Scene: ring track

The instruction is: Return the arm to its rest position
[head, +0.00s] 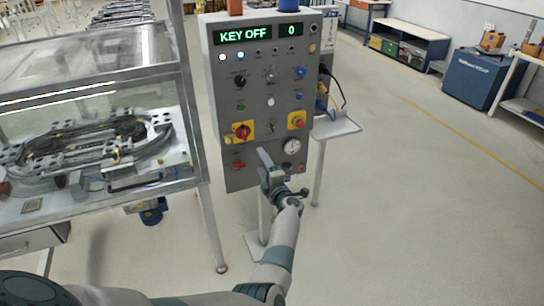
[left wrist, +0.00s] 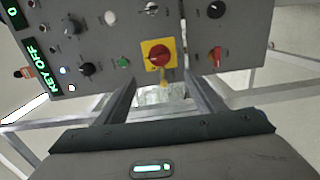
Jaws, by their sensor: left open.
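My left gripper (head: 280,174) is in front of the lower part of the grey control panel (head: 222,85), at the end of my arm coming up from the bottom. Its jaws are open, with nothing seen between them. In the left wrist view the two fingers (left wrist: 160,92) point at the panel, below the red rotary switch on a yellow plate (left wrist: 160,54). That switch also shows in the head view (head: 242,131), left of and above the gripper. I cannot tell whether a fingertip touches the panel. My right gripper is not in view.
The panel's display (head: 243,36) reads KEY OFF. A glazed case (head: 100,50) with a ring track (head: 85,140) stands close on the left. A small shelf (head: 338,129) juts out at the panel's right. The floor (head: 400,220) at right is clear; benches stand farther back.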

